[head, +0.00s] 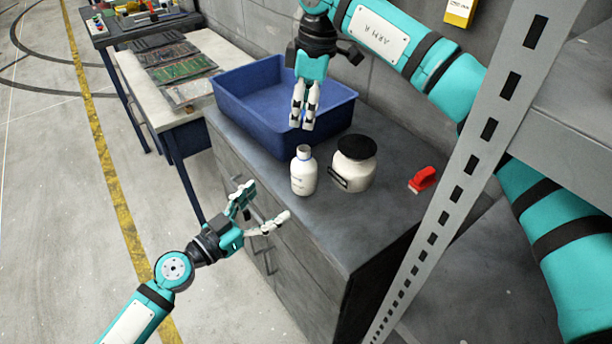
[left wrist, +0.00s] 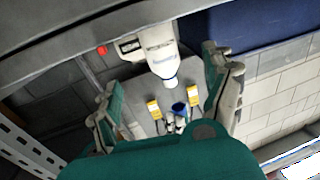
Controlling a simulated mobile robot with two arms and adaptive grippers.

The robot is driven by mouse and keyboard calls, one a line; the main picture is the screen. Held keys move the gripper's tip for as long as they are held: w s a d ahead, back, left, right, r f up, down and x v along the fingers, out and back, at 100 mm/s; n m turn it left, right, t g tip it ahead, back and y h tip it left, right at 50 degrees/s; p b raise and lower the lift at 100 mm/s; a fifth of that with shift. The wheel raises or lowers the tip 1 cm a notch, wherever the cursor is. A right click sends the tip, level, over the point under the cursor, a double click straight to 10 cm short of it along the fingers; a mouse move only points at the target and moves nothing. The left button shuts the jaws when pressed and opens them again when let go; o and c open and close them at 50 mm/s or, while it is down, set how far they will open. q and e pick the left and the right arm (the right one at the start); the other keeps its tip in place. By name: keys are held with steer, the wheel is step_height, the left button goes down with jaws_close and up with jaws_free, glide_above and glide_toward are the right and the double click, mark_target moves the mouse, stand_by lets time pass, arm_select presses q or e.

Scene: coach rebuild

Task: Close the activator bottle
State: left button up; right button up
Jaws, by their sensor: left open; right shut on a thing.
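The activator bottle (head: 304,173) is small and white and stands upright on the grey cabinet top; its neck shows no cap. In the left wrist view the bottle (left wrist: 161,60) appears upside down with blue lettering. My right gripper (head: 302,122) is just above the bottle, apart from it, shut on a small blue cap (left wrist: 179,108). In the head view the fingers mostly hide the cap. My left gripper (head: 265,204) is open and empty, in front of the cabinet edge and to the left of the bottle, its fingers spread towards it.
A white jar with a black lid (head: 354,163) stands close to the right of the bottle. A blue bin (head: 235,107) is behind. A red object (head: 423,179) lies further right. A metal shelf post (head: 470,165) stands at the front right.

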mark_target(295, 182)
arm_select(q)
steer(key=x, duration=1.2)
steer(key=shift+w+f, duration=0.1)
steer(key=shift+c, duration=0.2)
steer(key=shift+a, duration=0.1)
jaws_close()
arm_select(e)
steer(key=shift+f, duration=2.5)
